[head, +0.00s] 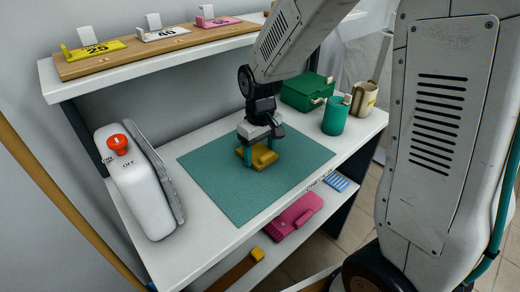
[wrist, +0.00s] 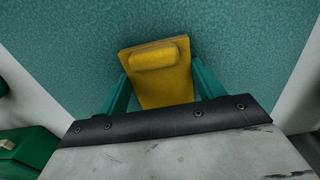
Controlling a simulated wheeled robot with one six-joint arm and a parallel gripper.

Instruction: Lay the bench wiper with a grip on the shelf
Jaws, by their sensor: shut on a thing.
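The bench wiper is a yellow block (head: 263,157) with a raised rounded grip (wrist: 155,58). It is at the teal mat (head: 215,185) on the white worktop; I cannot tell whether it rests on the mat or is just above it. My gripper (head: 259,154) points down and is shut on the wiper. In the wrist view its two teal fingers stand on either side of the yellow body, and my gripper also shows there (wrist: 162,88). The upper shelf (head: 60,90) is white, above and behind the worktop. A lower shelf (head: 238,282) is under the worktop.
A wooden strip with yellow (head: 92,50), white (head: 165,33) and pink (head: 215,21) numbered signs lies on the upper shelf. A white device with a red knob (head: 120,143) stands left. A green box (head: 306,92), green mug (head: 335,117) and beige mug (head: 363,98) stand right. A pink item (head: 293,217) lies below.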

